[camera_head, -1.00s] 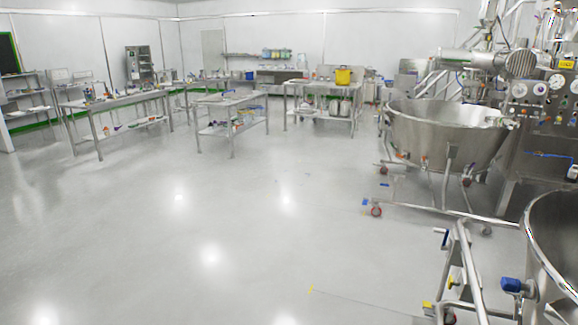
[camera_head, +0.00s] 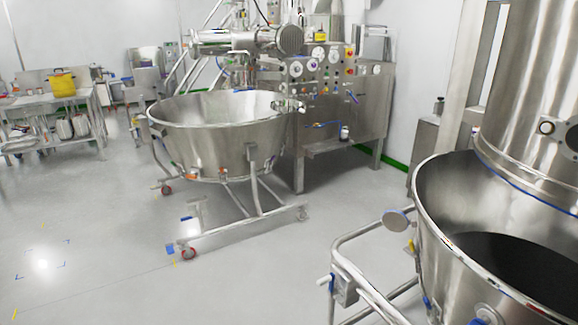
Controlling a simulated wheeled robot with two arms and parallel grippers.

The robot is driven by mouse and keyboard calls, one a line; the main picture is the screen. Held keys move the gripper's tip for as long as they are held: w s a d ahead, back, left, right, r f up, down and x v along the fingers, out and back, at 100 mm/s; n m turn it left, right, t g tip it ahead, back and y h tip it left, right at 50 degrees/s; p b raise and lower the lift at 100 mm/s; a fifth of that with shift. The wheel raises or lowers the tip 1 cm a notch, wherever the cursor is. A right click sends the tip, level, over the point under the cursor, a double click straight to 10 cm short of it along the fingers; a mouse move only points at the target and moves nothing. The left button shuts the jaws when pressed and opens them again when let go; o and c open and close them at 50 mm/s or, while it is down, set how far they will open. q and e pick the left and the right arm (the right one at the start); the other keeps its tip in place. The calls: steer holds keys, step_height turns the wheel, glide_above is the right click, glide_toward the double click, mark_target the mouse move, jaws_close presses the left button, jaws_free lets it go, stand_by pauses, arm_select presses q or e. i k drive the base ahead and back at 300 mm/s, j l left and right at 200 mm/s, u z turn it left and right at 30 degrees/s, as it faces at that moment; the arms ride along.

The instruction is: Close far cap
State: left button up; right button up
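Neither of my grippers is in view. I cannot tell which part is the far cap. A grey round disc (camera_head: 397,219) stands out from the left side of the near steel bowl (camera_head: 432,250). A round port fitting (camera_head: 546,127) shows on the steel cylinder (camera_head: 530,70) above that bowl, with a darker round part at the right picture edge beside it. Small blue fittings sit low on the near bowl's wall. The near bowl is open at the top and dark inside; its right part is cut off.
A wheeled steel bowl (camera_head: 225,138) stands further back on a frame with casters. Behind it is a machine with a gauge panel (camera_head: 318,68). A tubular frame (camera_head: 360,285) borders the near bowl. Floor at left front is clear.

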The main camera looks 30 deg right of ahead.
mark_target(396, 222)
steer(key=i+z, duration=0.1)
steer(key=i, duration=0.7)
steer(key=i+z, duration=0.1)
steer(key=i, duration=0.7)
steer(key=i+j+z, duration=0.1)
steer(key=i, duration=0.7)
steer(key=i+l+z, duration=0.15)
steer(key=i+z, duration=0.65)
steer(key=i+j+z, duration=0.1)
steer(key=i+z, duration=0.3)
steer(key=i+j+z, duration=0.2)
steer(key=z, duration=0.25)
steer(key=i+l+z, duration=0.15)
steer(key=i+z, duration=0.35)
steer(key=i, duration=0.2)
steer(key=i+j+z, duration=0.15)
steer(key=i+z, duration=0.3)
steer(key=i, duration=0.25)
steer(key=i+z, duration=0.15)
steer(key=z, duration=0.3)
steer(key=i+z, duration=0.15)
steer(key=z, duration=0.35)
steer(key=i+j+z, duration=0.15)
steer(key=z, duration=0.3)
steer(key=i+j+z, duration=0.1)
steer(key=z, duration=0.35)
steer(key=j+z, duration=0.1)
steer(key=z, duration=0.75)
